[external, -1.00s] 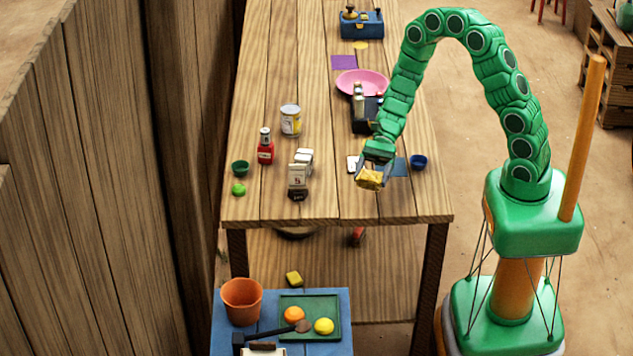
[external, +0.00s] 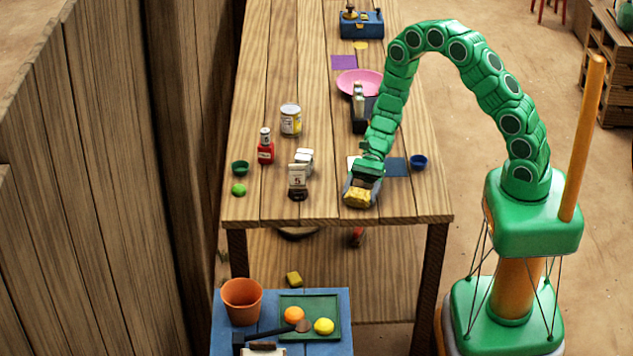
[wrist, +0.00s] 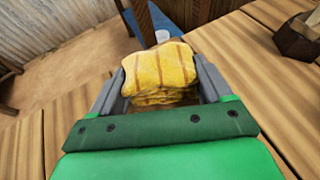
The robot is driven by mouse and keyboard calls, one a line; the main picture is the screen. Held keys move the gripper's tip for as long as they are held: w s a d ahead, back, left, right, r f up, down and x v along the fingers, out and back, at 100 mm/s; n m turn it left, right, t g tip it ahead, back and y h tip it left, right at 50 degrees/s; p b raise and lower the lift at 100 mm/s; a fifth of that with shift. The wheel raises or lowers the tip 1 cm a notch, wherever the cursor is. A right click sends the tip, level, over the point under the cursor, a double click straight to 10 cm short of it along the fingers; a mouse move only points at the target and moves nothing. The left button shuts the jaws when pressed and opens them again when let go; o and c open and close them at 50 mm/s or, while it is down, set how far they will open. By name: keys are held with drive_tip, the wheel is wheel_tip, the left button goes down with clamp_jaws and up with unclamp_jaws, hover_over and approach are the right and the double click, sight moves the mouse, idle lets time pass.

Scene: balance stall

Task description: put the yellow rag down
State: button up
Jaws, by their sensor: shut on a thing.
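The yellow rag (external: 357,198) is a folded cloth with darker stripes. It is between the fingers of my gripper (external: 360,192), near the front edge of the wooden table (external: 325,205). In the wrist view the rag (wrist: 160,72) fills the space between the two grey fingers of my gripper (wrist: 160,88), which are shut on it. I cannot tell whether the underside of the rag touches the table.
A pink plate (external: 362,82) is farther back. The front right table corner is clear.

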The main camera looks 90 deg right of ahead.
drive_tip(key=shift+f, duration=0.25)
drive_tip(key=o, duration=1)
drive_tip(key=shift+c, duration=0.2)
drive_tip(key=shift+r, duration=0.1)
